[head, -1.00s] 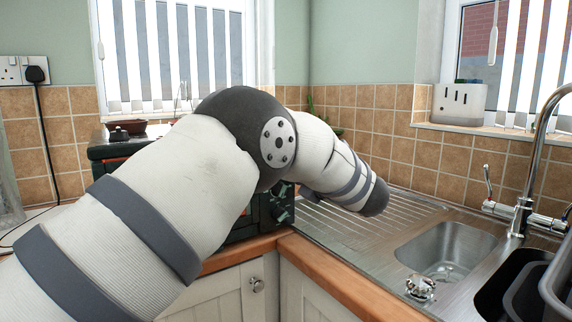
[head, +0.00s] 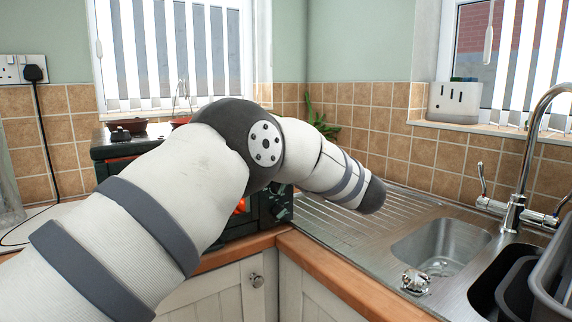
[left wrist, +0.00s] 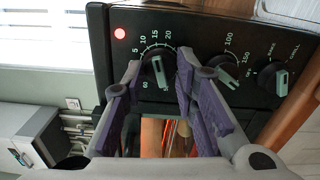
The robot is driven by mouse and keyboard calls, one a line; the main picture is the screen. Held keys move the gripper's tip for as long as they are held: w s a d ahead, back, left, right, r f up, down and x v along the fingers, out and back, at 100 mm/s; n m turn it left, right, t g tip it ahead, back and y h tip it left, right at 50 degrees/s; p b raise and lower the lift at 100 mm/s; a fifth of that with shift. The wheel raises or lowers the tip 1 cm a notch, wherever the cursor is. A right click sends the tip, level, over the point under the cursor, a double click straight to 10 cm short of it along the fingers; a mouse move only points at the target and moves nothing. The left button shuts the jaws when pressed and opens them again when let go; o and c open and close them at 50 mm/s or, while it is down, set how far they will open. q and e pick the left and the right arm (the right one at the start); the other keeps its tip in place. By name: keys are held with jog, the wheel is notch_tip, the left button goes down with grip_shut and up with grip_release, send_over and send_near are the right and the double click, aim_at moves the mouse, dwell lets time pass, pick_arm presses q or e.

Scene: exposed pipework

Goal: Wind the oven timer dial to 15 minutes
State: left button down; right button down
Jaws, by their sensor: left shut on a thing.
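The timer dial (left wrist: 158,71) is a dark round knob with a pale green-grey grip bar on the black oven panel. Numbers 5, 10, 15 and 20 curve above it in the left wrist view. The bar's upper end points roughly at the 15 mark; the exact reading is hard to tell. My left gripper (left wrist: 158,72) has its purple-padded fingers on either side of the dial, shut on it. In the head view the oven (head: 108,152) is partly covered by my left arm, and the left gripper is hidden. My right gripper is in neither view.
A temperature dial (left wrist: 224,68) and a function dial (left wrist: 272,79) sit beside the timer. A red lamp (left wrist: 119,33) is lit, and the oven window (left wrist: 152,135) glows orange. The sink (head: 440,250) and drainer lie right of the oven.

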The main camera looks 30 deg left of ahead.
pick_arm(q)
jog(key=shift+m, duration=0.3)
dwell(0.4)
jog(key=c, duration=1.3)
grip_release()
jog(key=shift+d, duration=0.1)
jog(key=v, duration=1.2)
jog(key=shift+s, duration=0.1)
jog(key=shift+f, duration=0.1)
